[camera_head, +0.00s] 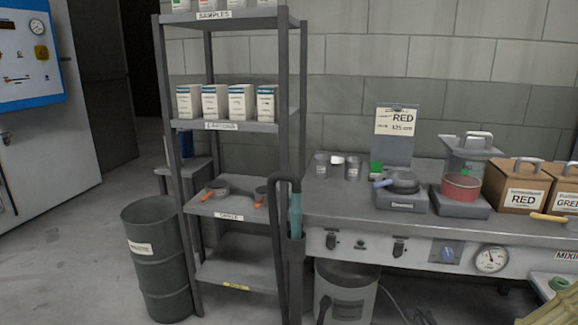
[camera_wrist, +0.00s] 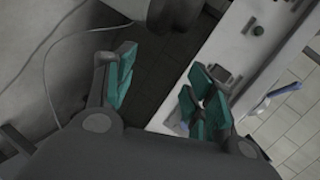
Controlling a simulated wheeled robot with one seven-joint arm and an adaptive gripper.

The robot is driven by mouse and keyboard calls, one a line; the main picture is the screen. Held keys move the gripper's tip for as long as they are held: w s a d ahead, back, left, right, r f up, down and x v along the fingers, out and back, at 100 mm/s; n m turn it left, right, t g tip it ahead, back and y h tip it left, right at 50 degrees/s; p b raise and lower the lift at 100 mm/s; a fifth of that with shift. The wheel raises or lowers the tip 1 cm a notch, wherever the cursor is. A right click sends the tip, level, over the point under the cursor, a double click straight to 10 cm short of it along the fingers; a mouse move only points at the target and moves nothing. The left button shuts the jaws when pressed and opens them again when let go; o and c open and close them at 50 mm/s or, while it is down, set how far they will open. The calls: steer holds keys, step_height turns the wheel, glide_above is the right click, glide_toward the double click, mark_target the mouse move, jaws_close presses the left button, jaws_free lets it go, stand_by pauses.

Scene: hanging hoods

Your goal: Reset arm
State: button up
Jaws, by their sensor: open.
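In the wrist view my gripper (camera_wrist: 160,68) has its two teal-padded fingers spread wide apart. Nothing is held between them; dark floor shows in the gap. The bench front panel (camera_wrist: 240,50) runs diagonally past the right finger, and I cannot tell the exact distance to it. My gripper is not clearly visible in the head view.
In the head view a workbench (camera_head: 430,225) carries a blue-handled pan (camera_head: 403,181), a red pot (camera_head: 461,187) and cardboard boxes (camera_head: 516,187). A metal shelf (camera_head: 232,127) and a dark barrel (camera_head: 157,262) stand left. Free floor (camera_head: 65,250) lies far left.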

steer(key=s+a+f+n+g+y, duration=0.2)
steer(key=s+a+f+n+g, duration=0.55)
steer(key=s+a+f, duration=0.6)
steer(key=s+a+f+n+g+h, duration=0.1)
steer(key=s+f+n+g, duration=0.25)
steer(key=s, duration=0.85)
steer(key=s+f+n+g+h, duration=0.1)
steer(key=s+f+n+g, duration=0.25)
steer(key=s, duration=0.85)
step_height(320, 180, up, 18)
steer(key=n+p, duration=0.1)
steer(key=p, duration=1.7)
steer(key=shift+s+f, duration=0.15)
steer(key=shift+t, duration=0.25)
